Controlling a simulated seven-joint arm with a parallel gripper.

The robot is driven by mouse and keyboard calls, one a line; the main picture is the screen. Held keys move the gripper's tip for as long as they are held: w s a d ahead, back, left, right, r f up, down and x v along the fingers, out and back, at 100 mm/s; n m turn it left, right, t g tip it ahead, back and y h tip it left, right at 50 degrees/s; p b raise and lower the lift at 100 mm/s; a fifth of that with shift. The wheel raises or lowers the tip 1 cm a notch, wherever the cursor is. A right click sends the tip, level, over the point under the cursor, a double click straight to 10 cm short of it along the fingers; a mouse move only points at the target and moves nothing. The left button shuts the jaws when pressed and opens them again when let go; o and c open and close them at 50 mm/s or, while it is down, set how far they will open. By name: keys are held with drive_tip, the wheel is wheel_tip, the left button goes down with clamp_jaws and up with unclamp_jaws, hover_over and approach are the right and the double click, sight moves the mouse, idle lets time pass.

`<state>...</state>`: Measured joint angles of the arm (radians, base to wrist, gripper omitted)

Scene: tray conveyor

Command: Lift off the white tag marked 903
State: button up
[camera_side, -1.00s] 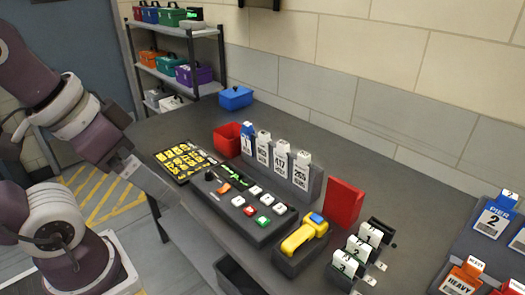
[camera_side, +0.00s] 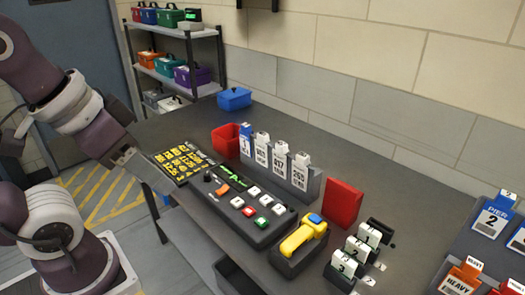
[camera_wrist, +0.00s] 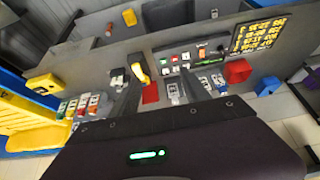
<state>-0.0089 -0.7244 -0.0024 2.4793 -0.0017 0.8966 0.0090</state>
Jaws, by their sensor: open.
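A grey rack (camera_side: 313,188) on the table holds a row of upright white tags (camera_side: 281,157) with black numbers, and a blue tag (camera_side: 246,140) at its left end. The numbers are too small to read surely, so I cannot tell which tag is 903. My gripper (camera_side: 163,182) is open and empty, left of the rack, near the table's front-left edge. In the wrist view its two fingers (camera_wrist: 160,86) stand apart. The white tags (camera_wrist: 173,89) show there beyond the fingers, and the right finger hides part of the row.
A red bin (camera_side: 226,138) and a red block (camera_side: 343,203) flank the rack. In front are a button panel (camera_side: 228,204), a yellow display board (camera_side: 180,162) and a yellow scanner (camera_side: 303,237). More white tags (camera_side: 357,250) stand at front right. A blue box (camera_side: 234,98) sits behind.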

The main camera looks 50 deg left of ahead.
drive_tip(key=w+a+r, duration=0.2)
drive_tip(key=w+r, duration=0.1)
drive_tip(key=w, duration=0.7)
drive_tip(key=g, duration=0.1)
hover_over(262, 134)
drive_tip(key=s, duration=0.4)
wheel_tip(262, 134, down, 12)
drive_tip(key=f, duration=0.1)
drive_tip(key=x, duration=0.6)
drive_tip(key=shift+w, duration=0.45)
drive_tip(key=shift+w+f, duration=0.2)
drive_tip(key=shift+f, duration=0.3)
clamp_jaws()
